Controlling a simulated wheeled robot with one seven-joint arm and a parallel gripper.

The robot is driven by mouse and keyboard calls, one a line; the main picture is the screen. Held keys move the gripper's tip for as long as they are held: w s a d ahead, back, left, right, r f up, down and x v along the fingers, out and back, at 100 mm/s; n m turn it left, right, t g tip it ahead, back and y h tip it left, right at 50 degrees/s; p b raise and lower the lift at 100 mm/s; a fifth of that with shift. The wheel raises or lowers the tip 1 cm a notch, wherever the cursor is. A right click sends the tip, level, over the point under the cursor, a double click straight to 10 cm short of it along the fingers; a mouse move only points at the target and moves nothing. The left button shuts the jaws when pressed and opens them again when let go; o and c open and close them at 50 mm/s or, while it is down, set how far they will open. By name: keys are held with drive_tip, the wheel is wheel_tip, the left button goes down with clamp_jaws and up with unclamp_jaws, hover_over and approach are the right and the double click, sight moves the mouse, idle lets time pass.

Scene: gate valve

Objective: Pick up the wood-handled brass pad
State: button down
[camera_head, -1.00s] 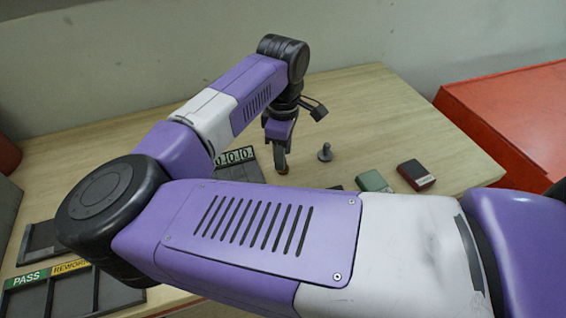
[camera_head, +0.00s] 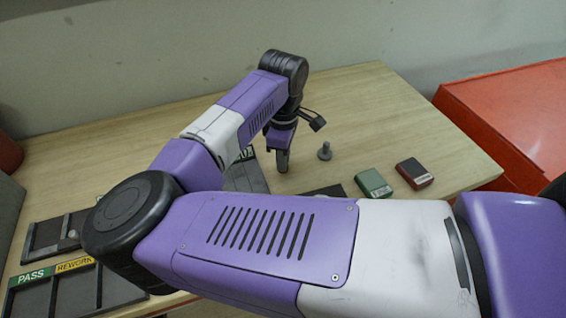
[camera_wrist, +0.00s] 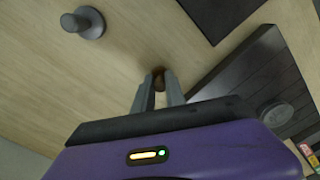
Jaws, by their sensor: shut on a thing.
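My gripper (camera_head: 282,165) points down at the tabletop, between a dark tray and a grey knobbed piece. In the wrist view, my gripper (camera_wrist: 158,84) has its two grey fingers close together on a small brown piece, the wood-handled brass pad (camera_wrist: 158,78). Only a bit of its brown handle shows between the fingertips. Its brass part is hidden, and I cannot tell whether it touches the table. In the head view the pad cannot be made out behind the fingers.
The grey knobbed piece (camera_head: 324,151) stands right of my gripper. A green block (camera_head: 373,184) and a dark red block (camera_head: 414,174) lie farther right. The dark slotted tray (camera_wrist: 240,72) is close beside the fingers. PASS and REWORK trays (camera_head: 62,286) lie at lower left. The back table is clear.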

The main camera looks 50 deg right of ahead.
drive_tip(key=shift+r, duration=0.15)
wheel_tip(320, 180, up, 20)
drive_tip(key=b, duration=0.4)
drive_tip(key=c, duration=2)
unclamp_jaws()
clamp_jaws()
